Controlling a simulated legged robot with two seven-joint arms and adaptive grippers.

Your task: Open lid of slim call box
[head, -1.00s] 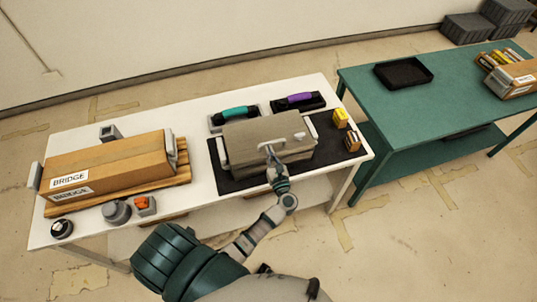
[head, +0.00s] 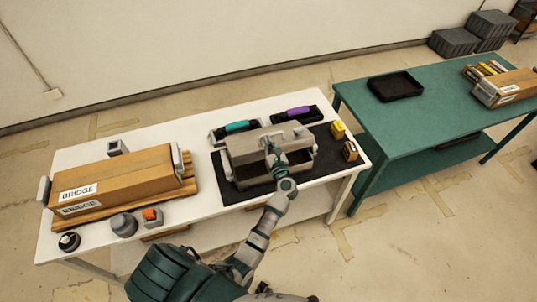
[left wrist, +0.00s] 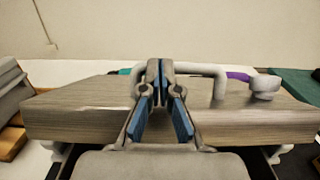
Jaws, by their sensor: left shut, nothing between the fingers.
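The slim call box (head: 232,181) stands on a black mat on the white table. Its grey lid (head: 243,150) is tilted up, and the dark inside shows below the lid's front edge. The lid (left wrist: 75,118) fills the middle of the left wrist view, with a pale bar handle (left wrist: 205,68) and a round knob (left wrist: 265,86). My left gripper (head: 270,147) is at the handle, in front of the lid; it is shut with nothing between its fingers. In the left wrist view the fingers (left wrist: 160,72) overlap the handle's left part. My right gripper is not in view.
Handsets, one teal (head: 237,127) and one purple (head: 299,112), lie behind the box. A long BRIDGE box (head: 125,180) is on the left. A green table (head: 430,105) with a black tray (head: 396,87) is at right.

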